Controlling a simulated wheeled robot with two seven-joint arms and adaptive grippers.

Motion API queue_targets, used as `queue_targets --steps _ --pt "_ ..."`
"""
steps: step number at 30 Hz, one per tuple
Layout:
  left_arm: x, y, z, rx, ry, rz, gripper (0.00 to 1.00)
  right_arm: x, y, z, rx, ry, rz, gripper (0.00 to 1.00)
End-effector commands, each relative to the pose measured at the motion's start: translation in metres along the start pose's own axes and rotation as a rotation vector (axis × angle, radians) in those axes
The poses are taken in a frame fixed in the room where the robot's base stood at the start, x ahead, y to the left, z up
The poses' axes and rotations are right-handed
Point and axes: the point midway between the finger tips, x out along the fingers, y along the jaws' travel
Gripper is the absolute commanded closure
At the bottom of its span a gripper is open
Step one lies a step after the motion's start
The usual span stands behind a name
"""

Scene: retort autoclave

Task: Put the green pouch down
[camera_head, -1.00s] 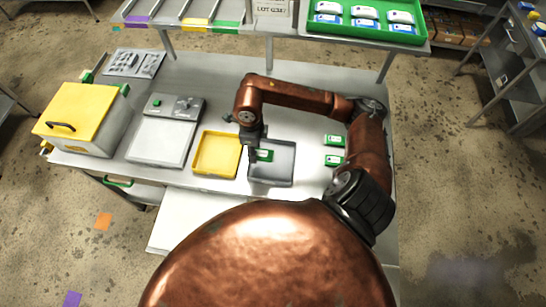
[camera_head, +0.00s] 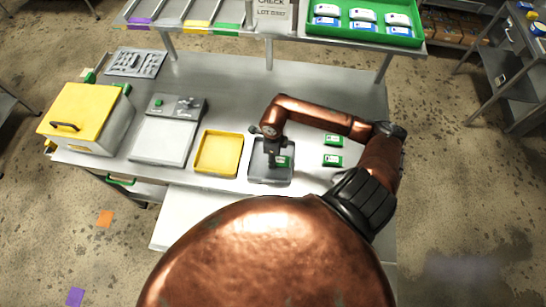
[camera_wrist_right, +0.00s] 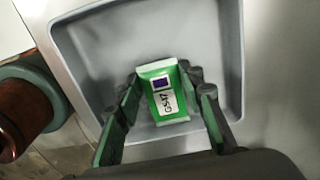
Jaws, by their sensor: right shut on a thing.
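The green pouch (camera_head: 282,161) has a white label marked G5-17 and a dark blue square, clear in the right wrist view (camera_wrist_right: 162,95). My right gripper (camera_head: 273,163) points down over the grey tray (camera_head: 258,179). Its two fingers (camera_wrist_right: 160,85) are on either side of the pouch and shut on it. In the wrist view the pouch shows against the tray floor (camera_wrist_right: 95,60); whether it touches the floor I cannot tell. My left gripper is not in view.
A yellow tray (camera_head: 219,170) stands just left of the grey tray. Two other green pouches (camera_head: 333,140) (camera_head: 332,161) lie right of it. A scale (camera_head: 160,138) and a yellow-lidded box (camera_head: 82,112) stand further left. A shelf with a green crate (camera_head: 405,42) is above the back.

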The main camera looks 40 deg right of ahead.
Motion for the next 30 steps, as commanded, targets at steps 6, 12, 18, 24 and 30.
queue_targets --steps 6,12,18,24,30 --pt "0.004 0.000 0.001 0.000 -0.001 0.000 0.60 0.004 0.000 0.000 -0.001 0.001 -0.001 0.93" --pt "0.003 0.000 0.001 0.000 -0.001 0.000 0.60 0.003 0.000 0.000 0.000 0.001 -0.001 0.53" --pt "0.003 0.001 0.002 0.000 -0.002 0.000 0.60 0.003 0.000 0.000 0.000 0.000 0.000 0.47" --pt "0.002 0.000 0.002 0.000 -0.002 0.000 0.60 0.001 0.000 0.000 0.000 0.000 0.000 0.47" --pt "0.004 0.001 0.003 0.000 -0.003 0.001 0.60 -0.022 -0.002 0.001 -0.002 -0.001 -0.006 0.47"
